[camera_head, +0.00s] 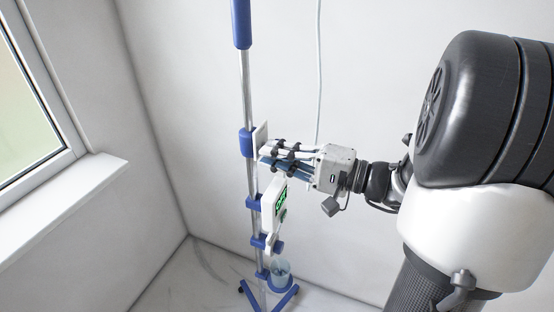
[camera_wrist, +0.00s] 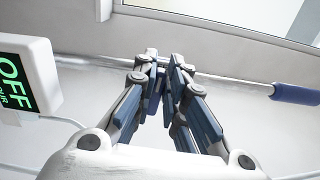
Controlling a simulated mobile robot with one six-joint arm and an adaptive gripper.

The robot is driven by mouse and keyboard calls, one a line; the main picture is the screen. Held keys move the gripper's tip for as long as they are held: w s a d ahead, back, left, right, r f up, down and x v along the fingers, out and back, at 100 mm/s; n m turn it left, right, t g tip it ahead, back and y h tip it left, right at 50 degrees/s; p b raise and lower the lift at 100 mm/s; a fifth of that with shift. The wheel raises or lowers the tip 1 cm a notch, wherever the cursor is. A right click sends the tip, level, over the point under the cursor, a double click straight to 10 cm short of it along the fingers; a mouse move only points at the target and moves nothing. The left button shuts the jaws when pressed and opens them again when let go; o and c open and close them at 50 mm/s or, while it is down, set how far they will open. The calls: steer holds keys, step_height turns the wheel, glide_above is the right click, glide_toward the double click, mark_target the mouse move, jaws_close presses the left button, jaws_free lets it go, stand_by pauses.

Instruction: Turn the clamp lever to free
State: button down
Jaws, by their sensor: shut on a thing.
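A metal pole (camera_head: 246,90) stands upright with a blue clamp collar (camera_head: 246,143) on it. A white flat piece (camera_head: 261,136) sticks out beside this collar, at the fingertips. My gripper (camera_head: 265,155) reaches in from the right and is shut on the clamp lever at the collar. The lever is mostly hidden by the fingers, so its angle cannot be told. In the wrist view my gripper (camera_wrist: 165,62) has its fingertips close together in front of the pole (camera_wrist: 240,83), which runs across the picture.
A white box with a green display (camera_head: 273,214) hangs on the pole just below my gripper; in the wrist view its display (camera_wrist: 15,82) reads "OFF". More blue collars (camera_head: 258,241) and a blue-footed base (camera_head: 270,298) are lower. A window sill (camera_head: 75,190) is at left.

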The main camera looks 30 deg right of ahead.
steer(key=shift+f+n, duration=0.1)
steer(key=shift+n, duration=0.4)
steer(key=c, duration=1.6)
jaws_free()
steer(key=shift+c, duration=0.2)
steer(key=v, duration=1.2)
